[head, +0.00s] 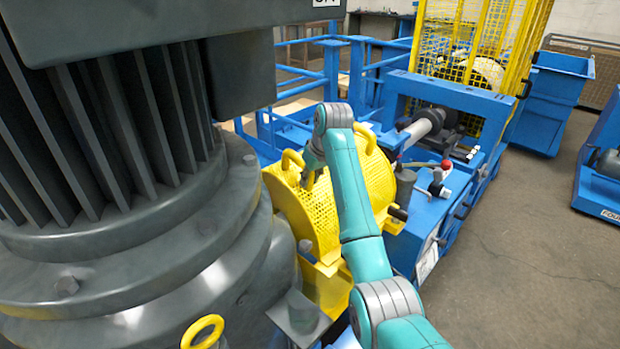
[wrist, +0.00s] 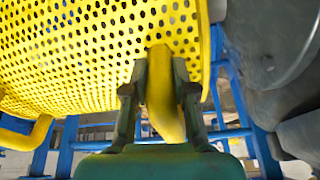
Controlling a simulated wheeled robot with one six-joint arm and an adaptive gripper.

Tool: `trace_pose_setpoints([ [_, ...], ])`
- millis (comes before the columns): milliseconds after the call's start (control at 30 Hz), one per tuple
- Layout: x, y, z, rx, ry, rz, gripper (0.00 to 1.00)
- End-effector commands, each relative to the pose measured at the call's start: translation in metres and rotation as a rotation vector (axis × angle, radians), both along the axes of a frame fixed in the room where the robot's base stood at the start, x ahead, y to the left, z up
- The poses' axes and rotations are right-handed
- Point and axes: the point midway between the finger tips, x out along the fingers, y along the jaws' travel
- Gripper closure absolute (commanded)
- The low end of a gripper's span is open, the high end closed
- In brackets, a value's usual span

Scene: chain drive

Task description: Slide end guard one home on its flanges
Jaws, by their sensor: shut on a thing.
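A yellow perforated curved guard (head: 322,213), apparently end guard one, lies between the large dark grey motor and the blue machine bed. Its mesh fills the upper left of the wrist view (wrist: 90,50). My gripper (head: 308,176) is at the guard's upper left side, beside the motor. In the wrist view my gripper's fingers (wrist: 160,90) are shut on a yellow handle (wrist: 164,105) of the guard. A second handle (head: 366,138) stands free on the guard's far side. My arm covers part of the guard. The flanges cannot be made out, and whether the guard is seated cannot be told.
The dark grey motor housing (head: 165,240) stands close on the left. A yellow lifting ring (head: 202,331) is at the bottom. A blue bed with a shaft (head: 425,125) lies beyond the guard. Open floor (head: 540,240) is on the right.

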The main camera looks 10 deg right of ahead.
Motion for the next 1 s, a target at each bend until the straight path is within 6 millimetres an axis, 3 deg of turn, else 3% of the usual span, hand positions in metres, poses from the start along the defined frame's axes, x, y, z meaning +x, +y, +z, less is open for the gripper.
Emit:
trace_pose_setpoints([
  [1000,-0.012,0.019,0.0,0.003,0.001,0.003,1.0],
])
